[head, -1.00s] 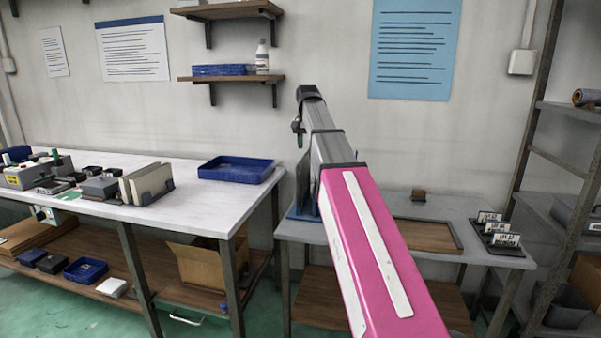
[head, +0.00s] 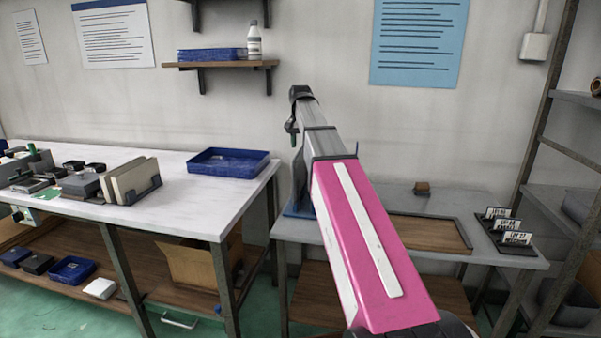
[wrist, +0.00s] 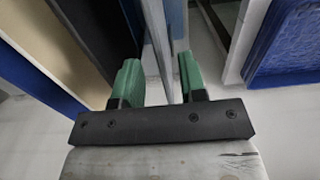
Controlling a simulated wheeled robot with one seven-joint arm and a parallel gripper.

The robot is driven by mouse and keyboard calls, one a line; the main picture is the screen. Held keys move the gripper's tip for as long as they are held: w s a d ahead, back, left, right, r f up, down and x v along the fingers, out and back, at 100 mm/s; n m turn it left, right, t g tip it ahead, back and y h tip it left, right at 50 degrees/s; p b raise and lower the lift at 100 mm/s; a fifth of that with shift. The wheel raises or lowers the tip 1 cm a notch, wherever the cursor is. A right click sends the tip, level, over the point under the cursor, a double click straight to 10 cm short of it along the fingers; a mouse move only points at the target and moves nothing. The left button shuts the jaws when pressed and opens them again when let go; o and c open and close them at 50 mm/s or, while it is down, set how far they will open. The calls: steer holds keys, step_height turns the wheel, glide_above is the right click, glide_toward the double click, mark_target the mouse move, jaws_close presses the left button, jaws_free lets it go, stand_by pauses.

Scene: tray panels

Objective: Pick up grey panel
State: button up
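The grey panel (head: 299,182) stands upright at the left end of the right-hand table, partly hidden behind my arm. Its foot is at a blue stand (head: 292,212). My gripper (head: 291,134) hangs just above the panel's top in the head view. In the wrist view, my gripper's two green fingers (wrist: 158,80) are spread. A thin grey-blue upright edge (wrist: 160,40), seemingly the panel, shows in the gap, with room beside it. I cannot tell how deep it sits between the fingers.
A blue tray (head: 228,163) and a rack of light panels (head: 132,181) sit on the left white table. A brown board (head: 428,233), a small brown block (head: 422,188) and labelled cards (head: 505,228) are on the right table. Shelving stands at the right.

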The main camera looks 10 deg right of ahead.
mark_target(301, 149)
steer(key=shift+w+d+f, duration=0.1)
steer(key=shift+f, duration=1.2)
steer(key=shift+w+f, duration=0.1)
steer(key=shift+f, duration=1.2)
jaws_close()
